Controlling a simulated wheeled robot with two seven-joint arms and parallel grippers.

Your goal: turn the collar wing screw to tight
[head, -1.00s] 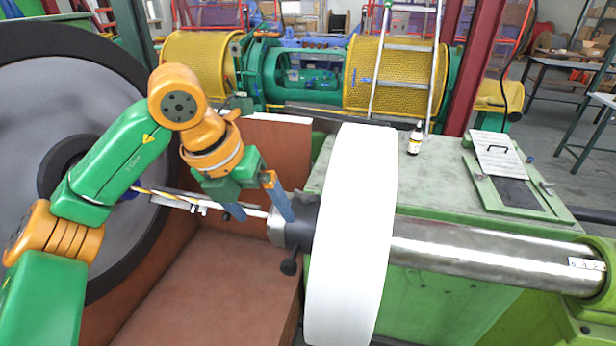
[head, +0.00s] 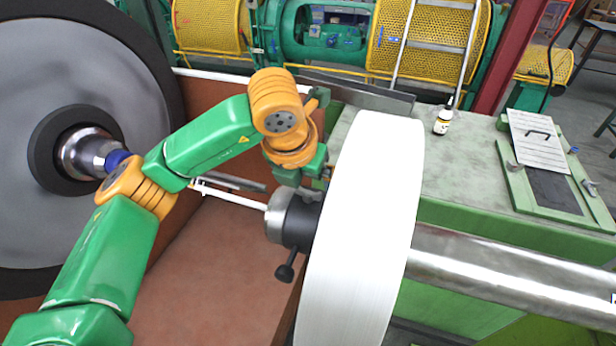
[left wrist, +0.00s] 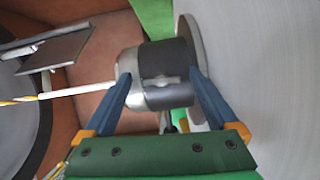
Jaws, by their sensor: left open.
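The collar (head: 293,217), a bright metal ring with a dark band, sits on the shaft against the left face of the white spool. The black wing screw (head: 286,271) sticks out from the collar's lower side in the head view. In the left wrist view the collar (left wrist: 150,65) is between the two blue fingers, and only a dark bit below it may be the screw. My left gripper (head: 305,172) is just above the collar in the head view, its fingers largely hidden there. In the left wrist view my left gripper (left wrist: 160,78) is open and holds nothing. My right gripper is out of view.
The large white spool (head: 362,230) stands right beside the collar. A thin rod (head: 232,199) runs left from the collar. A green cabinet (head: 465,180) behind carries a small bottle (head: 443,120) and a clipboard (head: 540,140). A brown trough (head: 225,270) lies below.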

